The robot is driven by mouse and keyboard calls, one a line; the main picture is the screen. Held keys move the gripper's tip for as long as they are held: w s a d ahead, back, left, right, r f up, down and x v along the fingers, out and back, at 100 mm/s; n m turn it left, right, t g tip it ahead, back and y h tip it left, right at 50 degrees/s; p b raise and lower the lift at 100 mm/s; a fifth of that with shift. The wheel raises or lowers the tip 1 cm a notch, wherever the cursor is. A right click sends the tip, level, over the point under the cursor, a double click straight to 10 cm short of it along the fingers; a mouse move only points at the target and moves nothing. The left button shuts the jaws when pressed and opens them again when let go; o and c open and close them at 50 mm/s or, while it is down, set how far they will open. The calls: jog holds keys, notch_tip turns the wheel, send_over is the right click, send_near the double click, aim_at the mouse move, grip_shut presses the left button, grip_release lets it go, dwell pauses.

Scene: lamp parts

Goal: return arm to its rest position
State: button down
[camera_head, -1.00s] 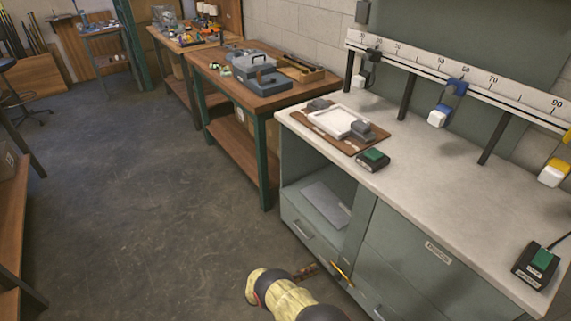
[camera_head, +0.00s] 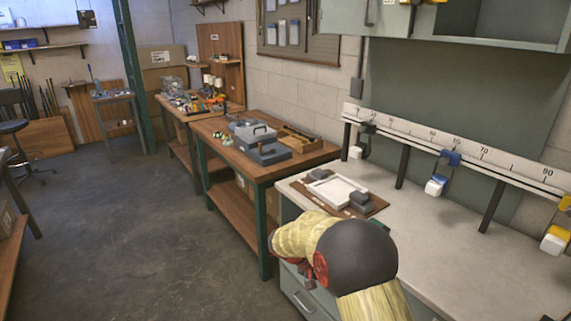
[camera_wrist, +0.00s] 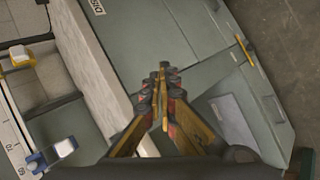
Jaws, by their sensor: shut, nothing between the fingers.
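My gripper (camera_wrist: 161,75) shows in the wrist view with its two fingers together at the tips and nothing between them. It hangs in front of the grey-green cabinet (camera_wrist: 190,40), beside the edge of the pale worktop (camera_wrist: 95,60). In the head view my arm reaches up at the bottom middle and covers part of the cabinet front and worktop.
A brown board with a white tray (camera_head: 336,188) and grey blocks lies on the worktop (camera_head: 450,235). A numbered rail (camera_head: 470,152) with coloured sliders runs behind. The floor (camera_head: 120,220) at left is open.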

jog(key=s+d+r+t+y+p, duration=0.1)
jog(key=s+r+y, duration=0.2)
jog(key=s+r, duration=0.55)
jog(key=s+d+r+y+p, duration=0.1)
jog(key=s+d+r+y, duration=0.1)
jog(key=s+r, duration=0.6)
jog(key=s+a+r+t+y, duration=0.1)
jog(key=s+r, duration=0.3)
jog(key=s, duration=0.4)
jog(key=s+a+r+t+y+p, duration=0.1)
jog(key=s+r+t+y, duration=0.2)
jog(key=s, duration=0.5)
jog(key=shift+s+a+r+n+t, duration=0.3)
jog(key=shift+a+r+n, duration=0.1)
jog(key=shift+r, duration=0.2)
